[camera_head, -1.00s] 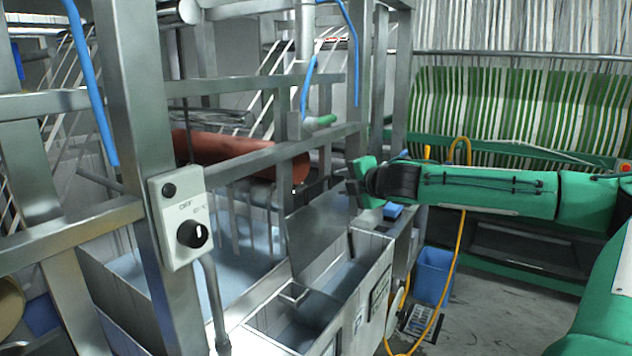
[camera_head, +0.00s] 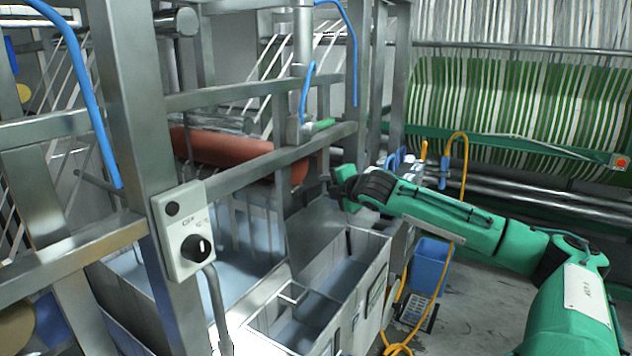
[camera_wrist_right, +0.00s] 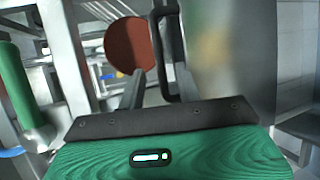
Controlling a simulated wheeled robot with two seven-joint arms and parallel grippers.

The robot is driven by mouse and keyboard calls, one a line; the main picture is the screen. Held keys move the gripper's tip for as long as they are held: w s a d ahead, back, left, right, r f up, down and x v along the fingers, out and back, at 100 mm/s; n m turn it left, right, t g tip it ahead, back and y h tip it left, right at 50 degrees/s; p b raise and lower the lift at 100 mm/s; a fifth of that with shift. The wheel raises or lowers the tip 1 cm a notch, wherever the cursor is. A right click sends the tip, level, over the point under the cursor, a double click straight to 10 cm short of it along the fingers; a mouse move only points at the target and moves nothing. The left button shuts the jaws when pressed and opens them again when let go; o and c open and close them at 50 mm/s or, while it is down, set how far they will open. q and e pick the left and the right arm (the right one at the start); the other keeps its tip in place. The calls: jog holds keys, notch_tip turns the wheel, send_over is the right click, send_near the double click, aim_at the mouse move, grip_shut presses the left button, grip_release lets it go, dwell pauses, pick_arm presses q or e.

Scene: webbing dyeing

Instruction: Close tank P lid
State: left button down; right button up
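The lid (camera_head: 318,232), a grey metal plate, stands raised and tilted between the large basin and a narrow tank (camera_head: 372,268) with an open top. I take this narrow tank as tank P; its label is not readable. My right gripper (camera_head: 329,187) is at the lid's upper edge. In the right wrist view, the two fingers of this gripper (camera_wrist_right: 162,83) are apart, with a dark bar handle (camera_wrist_right: 166,12) between or just beyond them. The grey lid surface (camera_wrist_right: 225,55) is beside the handle. I cannot tell whether the fingers touch the handle. My left gripper is not in view.
A metal frame post (camera_head: 136,130) with a switch box (camera_head: 183,232) stands in front at left. A red-brown roller (camera_head: 225,150) lies behind the crossbeam. A blue bin (camera_head: 431,268) and a yellow hose (camera_head: 447,260) are on the floor at right.

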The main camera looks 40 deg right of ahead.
aim_at(317, 185)
jog(key=shift+w, duration=0.5)
jog(key=shift+p+x, duration=1.15)
jog(key=shift+x, duration=1.65)
jog(key=shift+f, duration=0.15)
jog(key=shift+c, duration=0.2)
grip_shut()
